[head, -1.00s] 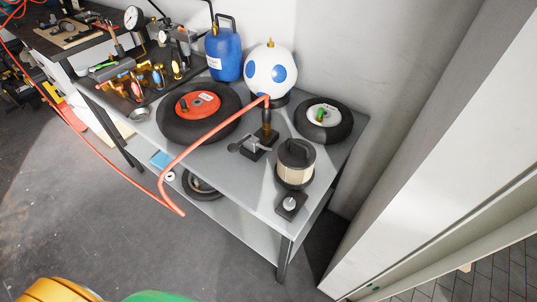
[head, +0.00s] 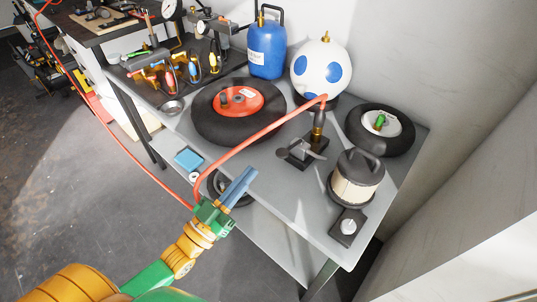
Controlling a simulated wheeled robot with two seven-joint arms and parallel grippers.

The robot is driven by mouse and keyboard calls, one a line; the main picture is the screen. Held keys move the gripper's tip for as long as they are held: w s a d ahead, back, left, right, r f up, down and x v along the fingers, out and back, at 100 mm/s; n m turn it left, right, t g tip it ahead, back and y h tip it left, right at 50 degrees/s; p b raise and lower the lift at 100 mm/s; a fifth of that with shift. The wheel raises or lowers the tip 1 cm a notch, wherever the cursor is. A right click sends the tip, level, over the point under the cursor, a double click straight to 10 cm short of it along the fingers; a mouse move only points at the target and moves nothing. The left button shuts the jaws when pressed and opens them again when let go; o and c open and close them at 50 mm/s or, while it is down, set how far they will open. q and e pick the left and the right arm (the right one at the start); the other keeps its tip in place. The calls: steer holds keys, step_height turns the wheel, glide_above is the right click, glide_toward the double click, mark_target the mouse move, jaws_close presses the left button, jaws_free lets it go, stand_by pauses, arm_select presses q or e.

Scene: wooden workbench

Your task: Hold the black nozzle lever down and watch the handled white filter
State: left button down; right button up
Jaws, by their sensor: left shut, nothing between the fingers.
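The handled white filter (head: 354,190) is a cream cylinder with a dark base, dark lid and black handle, upright at the right front of the grey bench. The black nozzle (head: 318,124) stands left of it, at the end of the orange hose. A dark block with a grey lever-like arm (head: 314,153) is at its foot; which part is the nozzle lever I cannot tell for sure. My left gripper (head: 251,171), with blue fingers, is shut and empty near the bench's front edge, left of the nozzle and apart from it. My right gripper is out of view.
A black tyre with a red hub (head: 236,128), a blue canister (head: 267,48), a white ball with blue spots (head: 333,62) and a smaller tyre (head: 400,140) stand behind. A small dark plate with a knob (head: 347,227) sits at the front. The orange hose (head: 245,143) arches across the bench.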

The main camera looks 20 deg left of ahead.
mark_target(291, 148)
arm_select(q)
steer(key=shift+d+r, duration=0.1)
steer(key=shift+d, duration=0.05)
steer(key=p+x, duration=0.2)
steer(key=x, duration=0.7)
steer(key=f, duration=0.2)
steer(key=w+f, duration=0.1)
steer(key=shift+d+f+b, duration=0.1)
steer(key=shift+f+b, duration=0.3)
